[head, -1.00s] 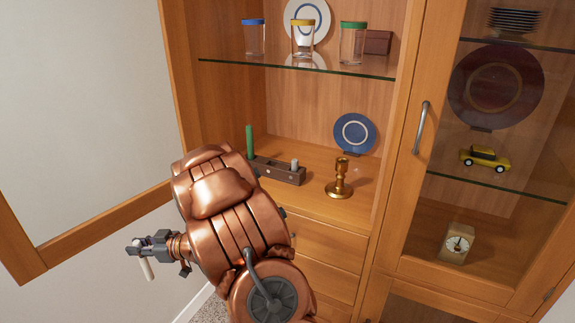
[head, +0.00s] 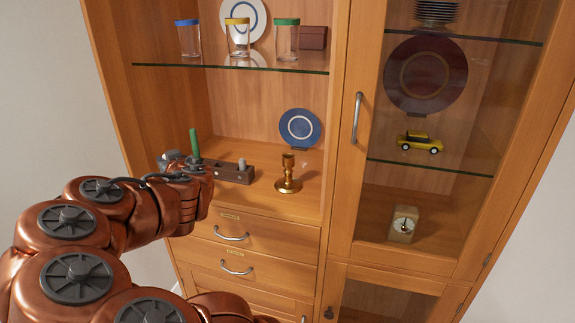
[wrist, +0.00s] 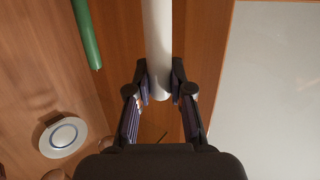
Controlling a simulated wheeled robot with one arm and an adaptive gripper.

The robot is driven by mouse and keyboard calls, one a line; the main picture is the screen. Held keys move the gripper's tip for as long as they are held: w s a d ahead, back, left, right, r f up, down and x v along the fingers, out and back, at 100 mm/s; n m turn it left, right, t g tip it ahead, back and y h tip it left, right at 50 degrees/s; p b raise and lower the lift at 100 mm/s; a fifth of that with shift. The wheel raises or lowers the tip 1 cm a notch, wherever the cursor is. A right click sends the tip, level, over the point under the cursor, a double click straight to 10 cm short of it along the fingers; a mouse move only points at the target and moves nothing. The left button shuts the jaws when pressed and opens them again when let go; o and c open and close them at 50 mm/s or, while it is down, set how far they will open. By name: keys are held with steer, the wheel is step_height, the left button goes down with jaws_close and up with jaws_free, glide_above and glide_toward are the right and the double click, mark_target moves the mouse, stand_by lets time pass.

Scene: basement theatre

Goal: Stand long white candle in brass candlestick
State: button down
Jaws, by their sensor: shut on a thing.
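The brass candlestick (head: 288,177) stands upright on the cabinet's wooden counter, with nothing in its cup. My gripper (wrist: 159,82) is shut on the long white candle (wrist: 158,35), which runs from the jaws to the top edge of the wrist view. In the head view my gripper (head: 171,158) is at the left end of the open niche, left of the candlestick and apart from it. My arm covers part of it there, and I cannot make out the white candle in that view.
A dark wooden holder (head: 232,173) lies between gripper and candlestick, with a green candle (head: 194,143) and a short white candle (head: 242,164). A blue plate (head: 300,128) stands behind. A glass shelf (head: 230,68) with lidded jars is above. A glazed door (head: 440,130) is right.

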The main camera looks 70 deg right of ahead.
steer(key=s+d+r+m+g+h+b, duration=0.5)
steer(key=s+d+r+m+g+h, duration=0.2)
steer(key=s+d+r+m+g, duration=0.45)
steer(key=s+a+r+m+g+y+b, duration=0.1)
steer(key=s+a+m+g+b, duration=0.1)
steer(key=s+a+m+g, duration=0.3)
steer(key=s+a+g+y+b, duration=0.1)
steer(key=s+g, duration=0.2)
steer(key=s, duration=0.3)
steer(key=s+a+r+m+g+y+b, duration=0.1)
steer(key=s+a+m+g+b, duration=0.1)
steer(key=s+a+m+g, duration=0.3)
steer(key=d+f+n+p, duration=0.1)
steer(key=d+f+p, duration=0.1)
steer(key=d, duration=0.7)
steer(key=d+f+p, duration=0.3)
steer(key=d+p, duration=0.1)
steer(key=d, duration=0.5)
steer(key=shift+f+n+t+y+p, duration=0.25)
steer(key=shift+n+t+y+p, duration=0.1)
steer(key=shift+t+p, duration=0.1)
steer(key=shift+f, duration=0.15)
steer(key=c, duration=1.1)
jaws_free()
steer(key=shift+o, duration=0.2)
steer(key=shift+w, duration=0.1)
